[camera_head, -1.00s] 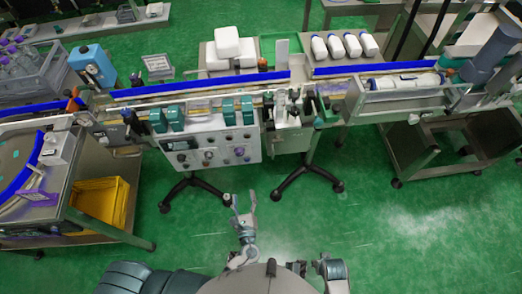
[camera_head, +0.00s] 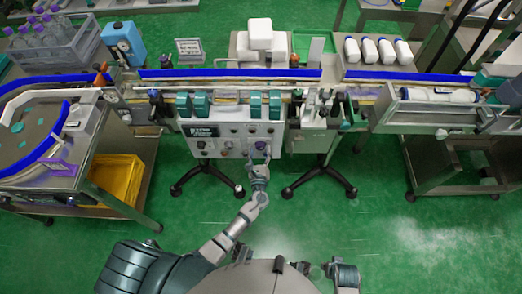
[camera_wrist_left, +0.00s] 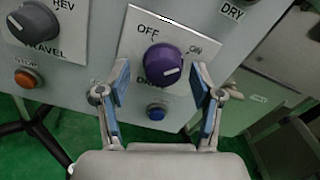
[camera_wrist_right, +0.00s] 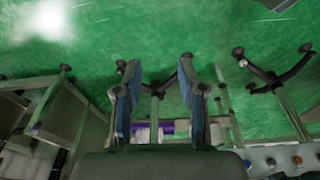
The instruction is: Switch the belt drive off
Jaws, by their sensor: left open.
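The purple drive knob (camera_wrist_left: 163,63) is on the front panel (camera_head: 235,140), between an OFF label (camera_wrist_left: 148,31) at upper left and an ON label (camera_wrist_left: 195,50) at right. Its white mark points right, nearer ON. The knob is partly hidden by my gripper in the head view. My left gripper (camera_head: 260,158) is open in front of it. In the left wrist view its fingertips (camera_wrist_left: 162,82) stand left and right of the knob, with visible gaps. My right gripper (camera_wrist_right: 157,85) is open and empty, pointing over the floor.
A blue button (camera_wrist_left: 157,111) sits below the knob. A grey travel knob (camera_wrist_left: 33,22) and an orange button (camera_wrist_left: 26,78) are to its left. The conveyor (camera_head: 230,74) runs above the panel. Black stand legs (camera_head: 205,178) are below. The green floor in front is open.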

